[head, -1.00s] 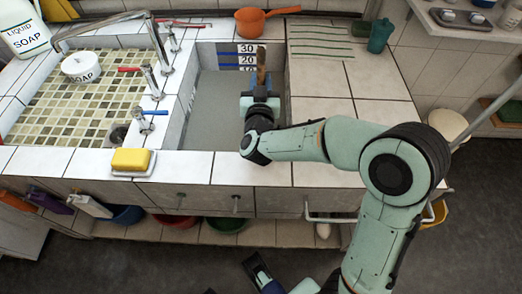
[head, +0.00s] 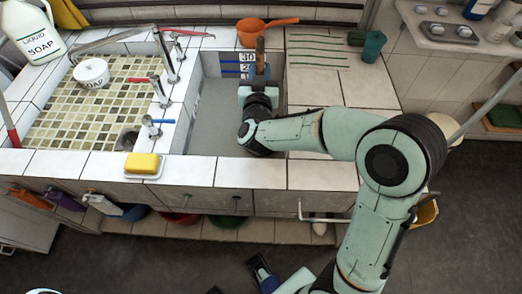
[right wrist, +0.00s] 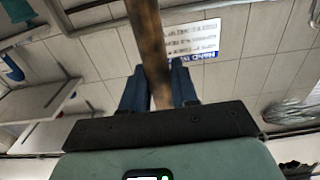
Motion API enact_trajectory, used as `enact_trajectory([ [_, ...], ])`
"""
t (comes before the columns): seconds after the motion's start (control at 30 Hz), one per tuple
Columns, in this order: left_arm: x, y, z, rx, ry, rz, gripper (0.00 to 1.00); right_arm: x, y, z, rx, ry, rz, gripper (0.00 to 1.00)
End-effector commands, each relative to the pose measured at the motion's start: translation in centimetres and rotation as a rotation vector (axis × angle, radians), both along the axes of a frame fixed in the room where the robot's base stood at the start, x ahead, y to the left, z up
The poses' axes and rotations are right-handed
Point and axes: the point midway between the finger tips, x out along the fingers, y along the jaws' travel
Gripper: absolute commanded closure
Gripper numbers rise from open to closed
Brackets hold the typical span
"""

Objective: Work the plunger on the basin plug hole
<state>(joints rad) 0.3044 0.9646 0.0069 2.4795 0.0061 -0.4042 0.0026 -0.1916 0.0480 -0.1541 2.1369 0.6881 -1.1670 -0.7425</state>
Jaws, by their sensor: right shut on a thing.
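The plunger shows as an upright brown wooden handle (head: 260,46) in the head view; its lower end is hidden behind my right gripper and arm. My right gripper (head: 259,80) is shut on the handle, over the far part of the deep grey basin (head: 207,112). In the right wrist view the handle (right wrist: 148,42) runs between the two blue fingers (right wrist: 160,88). The basin's plug hole is hidden. A dark drain hole (head: 128,139) shows in the shallow tiled sink on the left.
Number marks (head: 247,58) are on the basin's back wall. An orange pan (head: 255,25) stands behind it. Taps (head: 160,85) line its left edge, and yellow soap (head: 142,163) lies in front. The tiled counter (head: 313,90) to the right is mostly clear.

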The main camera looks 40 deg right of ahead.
Motion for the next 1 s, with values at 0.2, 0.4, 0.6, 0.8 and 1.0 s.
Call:
enact_trajectory([
  [0.2, -0.6, 0.0, 2.2, -0.005, 0.031, -0.007, 0.57, 0.0, 0.0, 3.2, 0.000, -0.004, -0.001, 1.00],
  [0.4, -0.1, 0.0, 4.3, -0.004, 0.024, -0.007, 0.57, 0.0, 0.0, 5.6, 0.000, -0.004, 0.000, 1.00],
  [0.6, 0.7, 0.0, 6.3, -0.004, 0.015, -0.007, 0.57, 0.0, 0.0, 8.0, 0.000, -0.004, 0.000, 1.00],
  [0.8, 1.6, 0.0, 8.3, -0.005, 0.004, -0.006, 0.57, 0.1, 0.0, 10.4, -0.001, -0.004, 0.000, 1.00],
  [1.0, 2.8, 0.0, 10.4, -0.005, -0.009, -0.007, 0.57, 0.1, 0.0, 12.8, -0.001, -0.006, 0.000, 1.00],
])
